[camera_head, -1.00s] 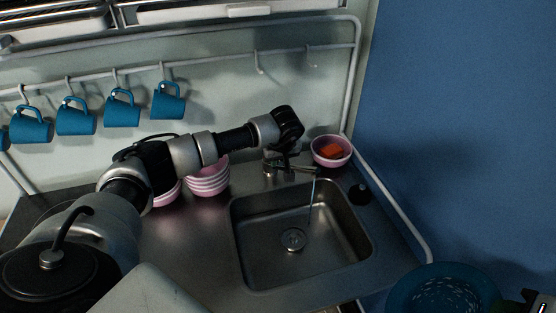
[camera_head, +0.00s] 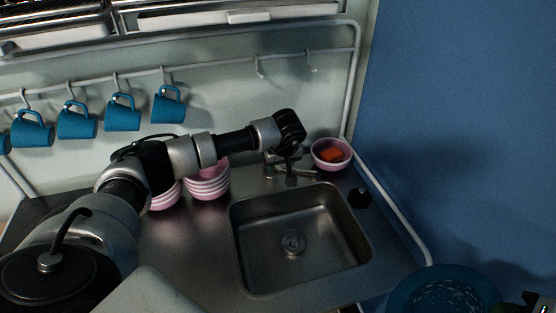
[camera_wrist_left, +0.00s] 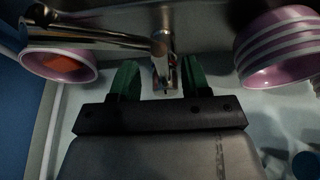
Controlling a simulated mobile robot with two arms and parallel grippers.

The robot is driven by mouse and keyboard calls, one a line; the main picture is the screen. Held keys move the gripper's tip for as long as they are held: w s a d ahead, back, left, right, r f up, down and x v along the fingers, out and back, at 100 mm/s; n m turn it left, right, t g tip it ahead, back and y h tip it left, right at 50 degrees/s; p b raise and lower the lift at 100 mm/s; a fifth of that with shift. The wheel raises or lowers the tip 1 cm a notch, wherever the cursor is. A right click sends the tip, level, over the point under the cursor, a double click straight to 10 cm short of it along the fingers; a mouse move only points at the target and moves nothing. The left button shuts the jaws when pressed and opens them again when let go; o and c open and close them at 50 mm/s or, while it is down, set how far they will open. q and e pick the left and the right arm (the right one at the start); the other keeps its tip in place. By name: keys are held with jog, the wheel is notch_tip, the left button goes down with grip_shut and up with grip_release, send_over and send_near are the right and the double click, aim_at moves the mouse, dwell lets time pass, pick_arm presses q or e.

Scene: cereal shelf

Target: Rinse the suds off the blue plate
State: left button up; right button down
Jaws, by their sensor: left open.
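No blue plate can be made out in either view, and no suds show. The faucet (camera_head: 300,172) stands behind the steel sink (camera_head: 262,215), and no water runs from it. The sink basin is empty, with its drain at the bottom. My left gripper (camera_head: 288,176) is at the faucet. In the left wrist view, its green fingers (camera_wrist_left: 160,80) are open, with the metal faucet handle (camera_wrist_left: 161,50) between them. Whether they touch it cannot be told. A dark part at the lower right edge of the head view may belong to my right gripper, mostly cut off.
A pink bowl (camera_head: 331,153) with an orange sponge (camera_head: 331,155) sits right of the faucet. Stacked pink bowls (camera_head: 208,184) stand left of it. Blue mugs (camera_head: 123,113) hang from a rail. A blue perforated basket (camera_head: 398,300) is at lower right. A black knob (camera_head: 360,197) is beside the sink.

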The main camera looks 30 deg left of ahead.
pick_arm(q)
jog(key=shift+p+v, duration=1.4)
jog(key=shift+v, duration=1)
jog(key=shift+s+f, duration=0.1)
